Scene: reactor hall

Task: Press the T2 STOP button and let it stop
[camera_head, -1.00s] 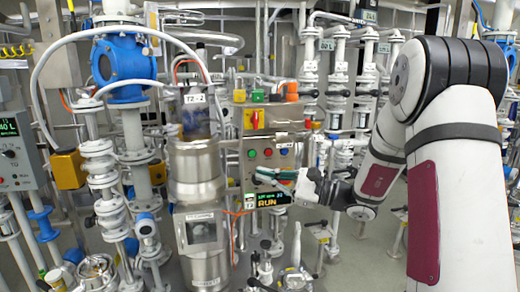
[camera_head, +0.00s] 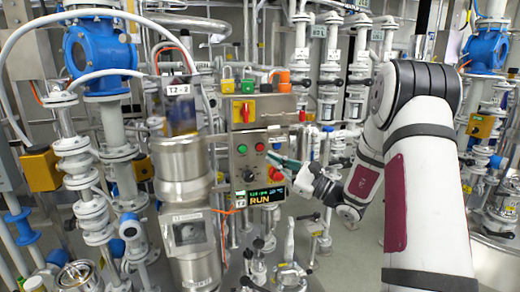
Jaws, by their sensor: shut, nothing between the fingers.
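A steel control box (camera_head: 256,165) stands right of the tank (camera_head: 182,160) labelled T2-2. The display (camera_head: 264,196) below, beside a T2 tag (camera_head: 240,199), reads RUN.
A red-and-yellow rotary switch (camera_head: 245,112) sits on the box's upper part. Pipes and a blue valve (camera_head: 100,60) crowd the left. Vertical pipes stand behind. Some floor shows at lower right.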

